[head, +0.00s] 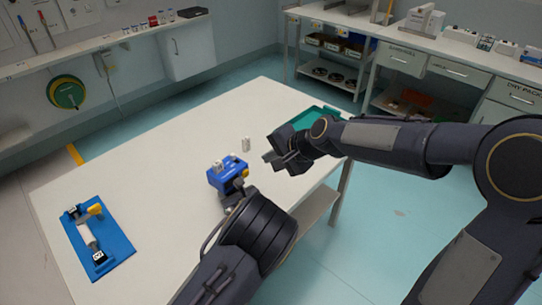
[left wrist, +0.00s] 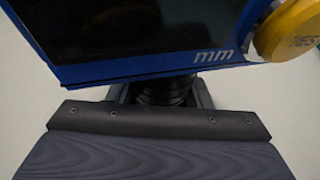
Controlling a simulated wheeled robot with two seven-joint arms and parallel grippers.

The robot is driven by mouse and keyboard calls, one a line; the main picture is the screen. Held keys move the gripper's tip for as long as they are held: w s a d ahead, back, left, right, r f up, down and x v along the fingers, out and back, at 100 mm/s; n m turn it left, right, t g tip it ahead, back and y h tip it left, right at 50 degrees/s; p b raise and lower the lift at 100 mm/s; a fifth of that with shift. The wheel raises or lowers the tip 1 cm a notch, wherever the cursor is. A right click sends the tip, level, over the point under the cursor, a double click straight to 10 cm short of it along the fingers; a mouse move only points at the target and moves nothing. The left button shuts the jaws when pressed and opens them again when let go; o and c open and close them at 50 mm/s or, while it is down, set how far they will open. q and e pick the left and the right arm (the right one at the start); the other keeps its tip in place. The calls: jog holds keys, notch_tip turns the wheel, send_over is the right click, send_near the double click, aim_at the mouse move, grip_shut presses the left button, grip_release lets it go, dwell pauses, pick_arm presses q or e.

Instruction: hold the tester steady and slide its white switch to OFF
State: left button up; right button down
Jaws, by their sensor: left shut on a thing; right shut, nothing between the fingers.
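The blue tester (head: 226,176) is near the middle of the white table, at the end of my left arm. In the left wrist view the tester (left wrist: 150,72) fills the top, with a dark face, "mm" lettering and a yellow round part at the right. My left gripper (head: 232,199) is shut on it; its dark finger shows below the tester in the left wrist view. The grip itself is mostly hidden. My right gripper (head: 273,160) is shut and empty, to the right of the tester and apart from it. I cannot make out the white switch or its position.
A small white cylinder (head: 246,145) stands behind the tester. A blue board (head: 118,246) with a white and yellow item lies at the table's left. A green tray (head: 324,113) is at the back right, partly behind my right arm. The table's far left is clear.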

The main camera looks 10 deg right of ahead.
pick_arm(q)
jog(key=shift+f, duration=0.15)
jog(key=o, duration=1.3)
